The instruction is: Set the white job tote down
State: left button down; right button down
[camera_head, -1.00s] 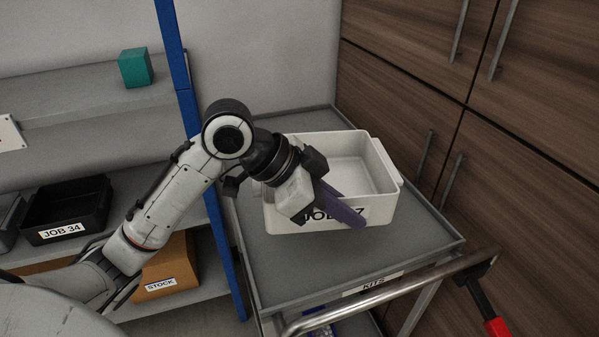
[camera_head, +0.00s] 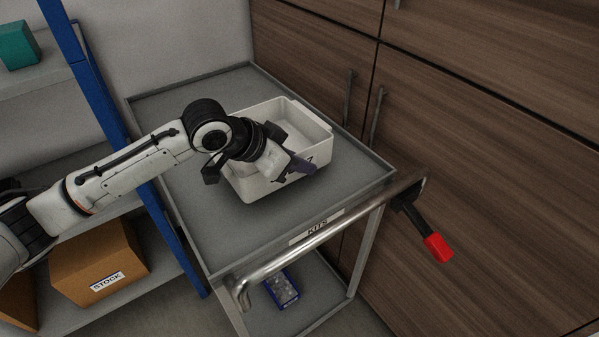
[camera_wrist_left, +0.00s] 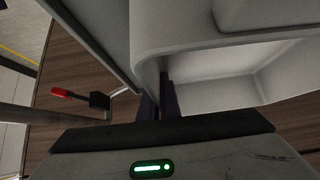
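The white job tote (camera_head: 258,187) is upright at the top of the grey cart (camera_head: 205,228); its label is partly covered by my gripper. I cannot tell whether its base touches the tray. My left gripper (camera_head: 303,168) is at the tote's label-side wall. In the left wrist view, the two dark fingers (camera_wrist_left: 158,100) are close together with the wall of the tote (camera_wrist_left: 210,92) between them, shut on it. The tote looks empty where its inside shows. My right gripper is not in view.
The cart has a KITS label (camera_head: 317,228), a metal push handle (camera_head: 335,232) and a red-ended lever (camera_head: 438,247). Wooden cabinets (camera_head: 470,150) stand close on the right. A blue shelf post (camera_head: 95,100) and a STOCK box (camera_head: 98,268) are left. Bare tray surrounds the tote.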

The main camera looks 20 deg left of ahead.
aim_at(303, 175)
pick_arm(q)
jog(key=shift+f, duration=1.55)
jog(key=shift+f, duration=0.15)
jog(key=c, duration=2)
grip_release()
jog(key=shift+r, duration=0.2)
jog(key=v, duration=1.2)
jog(key=shift+s+f, duration=0.1)
